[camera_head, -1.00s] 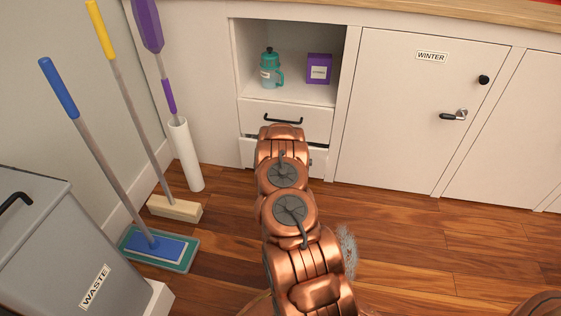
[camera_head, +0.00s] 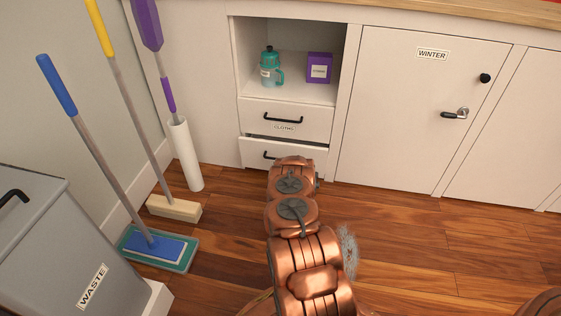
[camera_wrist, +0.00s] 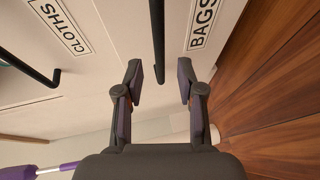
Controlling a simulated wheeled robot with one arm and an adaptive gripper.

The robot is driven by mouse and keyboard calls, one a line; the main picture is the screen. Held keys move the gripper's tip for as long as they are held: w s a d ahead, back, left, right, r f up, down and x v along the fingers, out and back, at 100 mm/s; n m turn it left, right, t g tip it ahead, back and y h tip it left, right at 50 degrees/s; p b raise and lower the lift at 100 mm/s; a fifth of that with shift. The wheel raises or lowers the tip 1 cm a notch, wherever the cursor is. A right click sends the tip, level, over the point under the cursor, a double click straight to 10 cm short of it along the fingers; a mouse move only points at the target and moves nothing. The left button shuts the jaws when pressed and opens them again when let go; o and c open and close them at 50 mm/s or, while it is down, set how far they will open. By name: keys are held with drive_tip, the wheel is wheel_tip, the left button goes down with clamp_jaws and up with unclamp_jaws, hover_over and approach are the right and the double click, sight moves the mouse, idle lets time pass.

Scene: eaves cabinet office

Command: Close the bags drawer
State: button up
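The bags drawer (camera_head: 252,146) is the lower white drawer in the head view, partly behind my arm. A dark gap shows along its top, so it stands slightly out. In the wrist view its BAGS label (camera_wrist: 202,22) and black bar handle (camera_wrist: 158,38) show. My gripper (camera_wrist: 160,82) is open and empty, with the end of the handle between its fingertips in the picture; I cannot tell if they touch. The gripper is hidden behind my arm in the head view.
The cloths drawer (camera_head: 250,110) above looks shut, with its own black handle (camera_head: 283,119). An open shelf above holds a teal bottle (camera_head: 270,68) and a purple box (camera_head: 319,68). Mops and a waste bin (camera_head: 62,240) stand left. The WINTER door (camera_head: 400,120) is shut.

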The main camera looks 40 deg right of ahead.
drive_tip(key=shift+b+x, duration=0.85)
drive_tip(key=shift+x, duration=1.95)
drive_tip(key=shift+c, duration=0.2)
clamp_jaws()
